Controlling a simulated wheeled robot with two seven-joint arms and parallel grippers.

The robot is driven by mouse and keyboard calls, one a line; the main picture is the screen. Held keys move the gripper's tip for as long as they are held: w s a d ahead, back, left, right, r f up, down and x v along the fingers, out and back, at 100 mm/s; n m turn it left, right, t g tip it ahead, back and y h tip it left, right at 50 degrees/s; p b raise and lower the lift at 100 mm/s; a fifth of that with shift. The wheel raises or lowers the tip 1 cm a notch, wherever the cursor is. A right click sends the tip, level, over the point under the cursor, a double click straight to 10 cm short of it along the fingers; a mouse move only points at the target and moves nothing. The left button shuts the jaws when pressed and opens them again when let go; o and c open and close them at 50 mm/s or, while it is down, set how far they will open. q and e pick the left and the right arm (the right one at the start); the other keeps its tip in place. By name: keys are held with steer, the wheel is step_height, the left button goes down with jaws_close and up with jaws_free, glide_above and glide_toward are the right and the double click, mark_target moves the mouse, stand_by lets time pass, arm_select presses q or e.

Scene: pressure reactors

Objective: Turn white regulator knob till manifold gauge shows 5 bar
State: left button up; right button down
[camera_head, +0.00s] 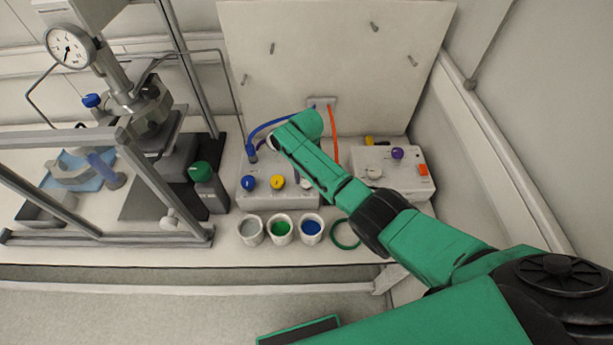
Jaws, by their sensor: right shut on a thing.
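The grey manifold box (262,205) stands on the bench below the back panel. A blue knob (249,183), a yellow knob (278,182) and a white regulator knob (307,184) sit in a row along its front. The white knob is partly covered by my green right arm. My right gripper (300,178) is over the box at this knob and shut on it; its fingertips are mostly hidden by the arm. A small round gauge (271,143) shows at the box's back, largely covered, its reading illegible. My left gripper is not in view.
Three cups, grey (251,230), green (281,229) and blue (312,228), and a green ring (345,234) lie in front. A second box (412,187) with knobs stands right. The reactor frame (130,160) with a dial gauge (70,46) fills the left.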

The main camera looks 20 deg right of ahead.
steer(key=shift+w+r+m, duration=0.2)
steer(key=shift+r+m, duration=0.05)
steer(key=shift+m, duration=0.05)
steer(key=c, duration=0.5)
jaws_free()
steer(key=shift+c, duration=0.2)
steer(key=shift+o, duration=1.4)
steer(key=shift+s+f, duration=0.1)
steer(key=shift+f, duration=0.05)
